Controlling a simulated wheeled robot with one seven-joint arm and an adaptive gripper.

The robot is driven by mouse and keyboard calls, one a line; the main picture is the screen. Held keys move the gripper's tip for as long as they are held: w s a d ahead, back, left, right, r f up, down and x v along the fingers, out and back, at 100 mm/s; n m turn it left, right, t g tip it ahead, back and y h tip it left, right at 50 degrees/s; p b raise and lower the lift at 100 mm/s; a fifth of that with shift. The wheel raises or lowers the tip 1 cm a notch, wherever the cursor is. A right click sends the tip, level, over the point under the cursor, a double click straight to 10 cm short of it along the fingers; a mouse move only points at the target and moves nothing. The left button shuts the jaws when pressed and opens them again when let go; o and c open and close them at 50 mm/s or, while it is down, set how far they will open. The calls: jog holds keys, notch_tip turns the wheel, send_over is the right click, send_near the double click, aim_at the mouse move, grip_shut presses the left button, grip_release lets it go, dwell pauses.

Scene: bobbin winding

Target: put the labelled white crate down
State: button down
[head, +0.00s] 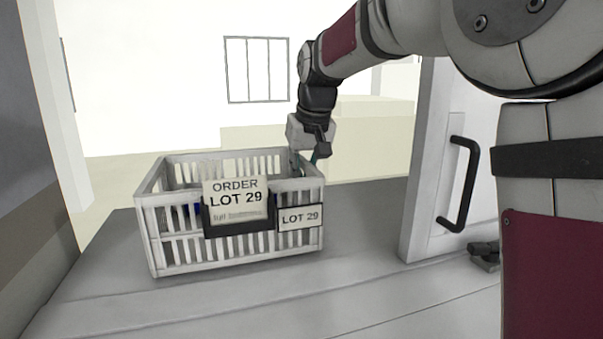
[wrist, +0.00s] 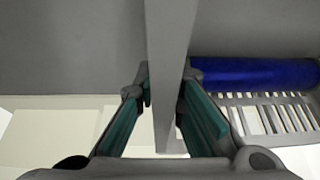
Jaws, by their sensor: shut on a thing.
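The labelled white crate (head: 170,247) is a slatted box with an "ORDER LOT 29" card and a smaller "LOT 29" tag on its near side. It appears level, over or on the grey surface (head: 370,215); I cannot tell whether its base touches. My gripper (head: 308,165) is at the crate's right rim. In the wrist view my gripper (wrist: 165,105) has its two green-lined fingers on either side of the crate's rim (wrist: 168,60), shut on it. A blue cylinder (wrist: 250,73) lies inside the crate; only a little blue shows through the slats in the head view.
An open white door or panel (head: 432,190) with a black handle (head: 462,185) stands right of the crate. A dark wall (head: 30,120) rises at the left. The grey surface is clear between crate and door. A window (head: 257,70) is behind.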

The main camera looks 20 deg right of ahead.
jog(key=shift+f, duration=0.25)
jog(key=c, duration=1.7)
grip_release()
jog(key=shift+f, duration=0.1)
jog(key=b+v, duration=0.2)
jog(key=v, duration=1)
jog(key=shift+r, duration=0.35)
